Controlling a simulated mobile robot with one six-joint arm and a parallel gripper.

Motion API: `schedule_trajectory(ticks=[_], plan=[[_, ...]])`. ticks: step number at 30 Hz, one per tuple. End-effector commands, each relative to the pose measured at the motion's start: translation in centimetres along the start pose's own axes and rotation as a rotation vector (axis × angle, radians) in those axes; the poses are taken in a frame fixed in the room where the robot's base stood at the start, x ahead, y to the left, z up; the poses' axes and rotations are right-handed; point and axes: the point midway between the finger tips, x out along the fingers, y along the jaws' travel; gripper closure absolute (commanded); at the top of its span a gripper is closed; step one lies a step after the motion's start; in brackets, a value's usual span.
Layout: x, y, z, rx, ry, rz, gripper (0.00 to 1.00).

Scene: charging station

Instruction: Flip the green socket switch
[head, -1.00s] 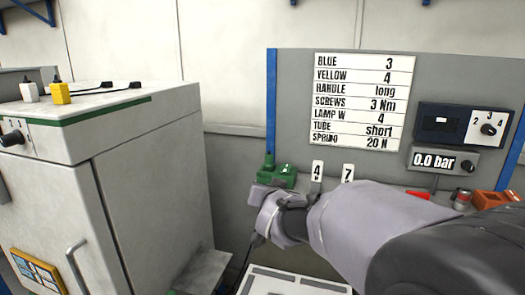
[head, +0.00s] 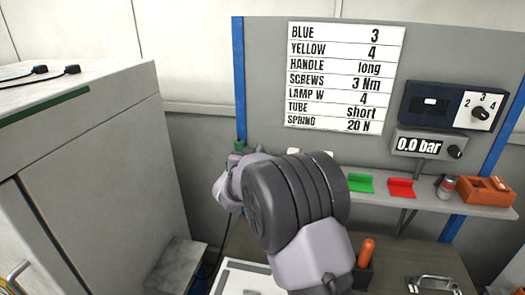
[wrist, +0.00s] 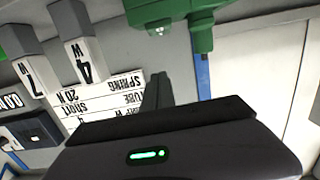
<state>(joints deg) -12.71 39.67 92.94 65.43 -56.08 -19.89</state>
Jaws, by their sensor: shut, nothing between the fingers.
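The green socket (wrist: 172,22) shows at the top of the wrist view, which is upside down, with small pale details on its near face. I cannot make out its switch clearly. In the head view only a small green top part (head: 239,146) shows beside the blue post; my arm hides the rest. My gripper (wrist: 157,84) is shut and empty, its dark fingers pointing up toward the socket in the wrist view. A gap seems to show between fingertips and socket, but I cannot tell contact for sure.
White "4 W" (wrist: 87,60) and "7 W" (wrist: 30,76) blocks stand close to the socket. A white cabinet (head: 95,170) stands at left.

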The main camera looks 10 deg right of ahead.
Motion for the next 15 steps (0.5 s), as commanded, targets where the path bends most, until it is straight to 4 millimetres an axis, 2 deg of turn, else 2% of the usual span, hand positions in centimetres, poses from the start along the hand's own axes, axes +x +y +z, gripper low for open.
schedule_trajectory(ticks=[9, 15], plan=[[7.0, 0.1, 0.1, 0.001, 0.0, 0.002, 1.0], [7.8, 0.0, 3.1, -0.002, -0.001, 0.0, 1.0]])
